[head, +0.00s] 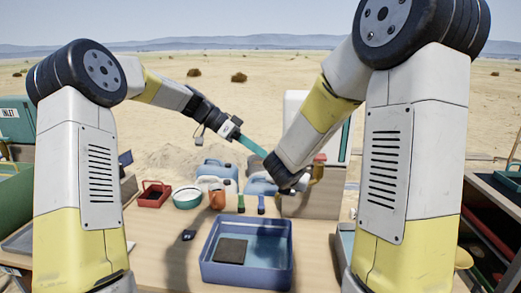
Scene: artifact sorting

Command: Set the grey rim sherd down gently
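I cannot clearly pick out the grey rim sherd. A blue basin (285,262) stands on the table with a flat, dark square piece (231,250) lying inside at its left; I cannot tell what that piece is. My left gripper (252,146) is raised above the back of the table, pointing down to the right. A teal strip runs from it towards my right wrist; whether it is a finger or something held is unclear. My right gripper (290,188) is low at the table's back, mostly hidden by its own wrist, so its fingers and any load cannot be made out.
A red carrier (154,194), a white-rimmed green bowl (187,197), an orange cup (217,199) and blue jugs (216,172) stand along the back. A small dark item (188,235) lies left of the basin. The table around that item is mostly clear.

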